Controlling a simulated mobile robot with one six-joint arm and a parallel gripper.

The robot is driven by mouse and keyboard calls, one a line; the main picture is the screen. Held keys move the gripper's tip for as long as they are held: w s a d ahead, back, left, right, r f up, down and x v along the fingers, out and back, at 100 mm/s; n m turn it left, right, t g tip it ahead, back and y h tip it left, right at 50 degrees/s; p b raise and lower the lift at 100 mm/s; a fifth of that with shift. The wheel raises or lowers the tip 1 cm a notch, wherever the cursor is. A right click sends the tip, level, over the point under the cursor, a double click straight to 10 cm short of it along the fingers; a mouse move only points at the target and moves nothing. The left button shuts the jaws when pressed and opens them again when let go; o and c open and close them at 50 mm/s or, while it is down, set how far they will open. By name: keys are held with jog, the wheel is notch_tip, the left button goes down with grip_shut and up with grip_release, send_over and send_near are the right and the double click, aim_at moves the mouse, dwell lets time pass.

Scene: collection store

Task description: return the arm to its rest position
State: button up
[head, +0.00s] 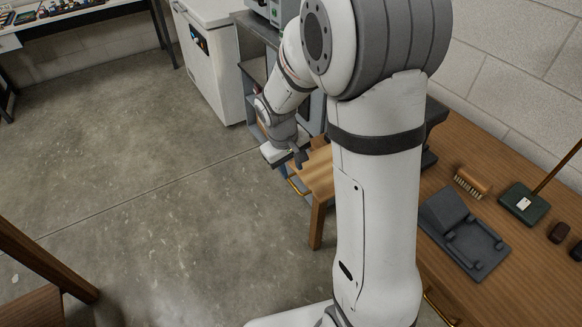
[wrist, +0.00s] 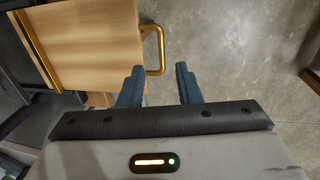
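My arm stands in the middle of the head view, raised and bent, with its forearm reaching down behind the upper link. My gripper (head: 297,158) hangs beside the edge of a light wooden surface in the head view. In the wrist view my gripper (wrist: 159,86) has its two dark fingers well apart, with bare floor and a little of a brass handle's end near the gap. Nothing is held between the fingers. The light wooden piece (wrist: 85,45) with the brass handle (wrist: 155,50) lies just left of and beyond the fingers; I cannot tell the exact distance.
A wooden bench (head: 520,165) on the right holds a dark grey tray-like stand (head: 478,250), a brush (head: 471,182) and a green-based object (head: 524,204). A white chest unit (head: 212,60) stands at the back. Open concrete floor (head: 130,170) lies to the left.

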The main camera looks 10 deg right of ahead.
jog(key=s+r+m+t+y, duration=0.1)
jog(key=s+r+m, duration=0.1)
jog(key=s+r, duration=0.4)
jog(key=s+d+r+m+t+y, duration=0.1)
jog(key=s+r, duration=0.5)
jog(key=s, duration=0.6)
jog(key=shift+s+r+m, duration=0.15)
jog(key=shift+r+m, duration=0.2)
jog(key=shift+m, duration=0.05)
